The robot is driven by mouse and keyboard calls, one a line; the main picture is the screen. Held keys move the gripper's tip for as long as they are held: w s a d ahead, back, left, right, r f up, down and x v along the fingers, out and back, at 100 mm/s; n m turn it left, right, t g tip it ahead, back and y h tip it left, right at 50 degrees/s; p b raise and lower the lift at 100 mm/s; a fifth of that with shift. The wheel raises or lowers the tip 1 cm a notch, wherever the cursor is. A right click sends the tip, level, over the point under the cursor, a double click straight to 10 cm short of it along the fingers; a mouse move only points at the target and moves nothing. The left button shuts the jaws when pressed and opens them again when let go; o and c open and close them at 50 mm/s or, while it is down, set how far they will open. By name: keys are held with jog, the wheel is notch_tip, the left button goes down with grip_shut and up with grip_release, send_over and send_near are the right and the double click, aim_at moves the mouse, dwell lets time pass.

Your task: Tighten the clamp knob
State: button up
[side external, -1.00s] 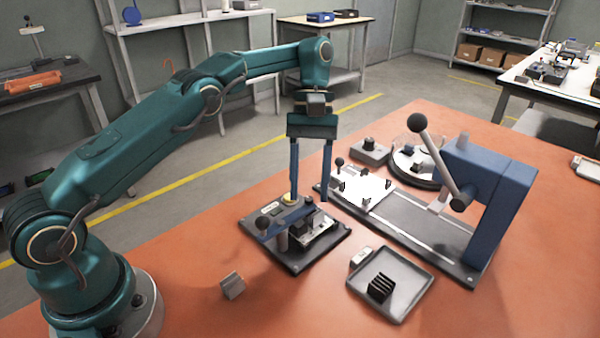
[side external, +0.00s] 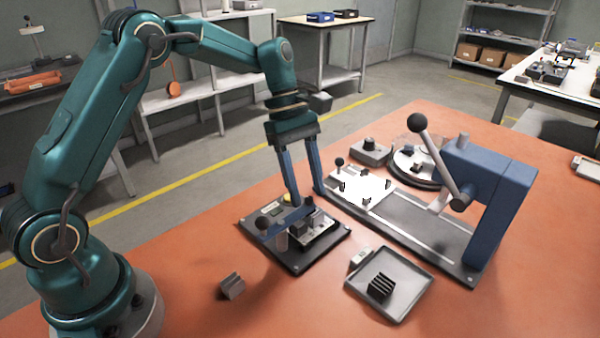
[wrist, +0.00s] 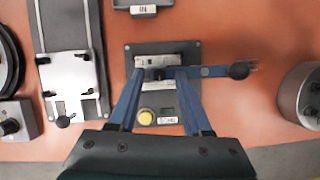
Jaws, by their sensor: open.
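The clamp fixture is a dark base plate (side external: 325,243) with a pale block and a blue bar (side external: 276,234) across it. A black ball knob (side external: 263,223) stands at the bar's left end; in the wrist view the ball (wrist: 238,70) is at the bar's right end. A small dark knob (wrist: 157,74) sits over the block's middle. My gripper (wrist: 160,70) is open above the fixture, its two blue fingers on either side of this small knob in the wrist view. Contact cannot be told. A yellow button (wrist: 146,117) sits on the plate.
A blue press with a lever (side external: 438,155) and a white plate on its rail stands right of the fixture. A grey tray (side external: 410,290) with a black finned part lies in front.

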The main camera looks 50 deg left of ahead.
jog(key=n+t, duration=0.1)
jog(key=n, duration=0.3)
jog(key=n+t, duration=0.1)
jog(key=n, duration=0.1)
jog(key=shift+s+n+t, duration=0.3)
jog(key=shift+s+n, duration=0.05)
jog(key=shift+n, duration=0.05)
jog(key=shift+d+n+t+y, duration=0.1)
jog(key=shift+n+t+y, duration=0.3)
jog(key=shift+n, duration=0.8)
jog(key=shift+r+n, duration=0.2)
jog(key=shift+n, duration=0.3)
jog(key=s+r+m+t, duration=0.25)
jog(key=s+r, duration=0.25)
jog(key=r, duration=0.4)
jog(key=s+a+m+y, duration=0.1)
jog(key=s+m+y, duration=0.2)
jog(key=s+m, duration=1)
jog(key=shift+f+m+g, duration=0.35)
jog(key=shift+m, duration=3.5)
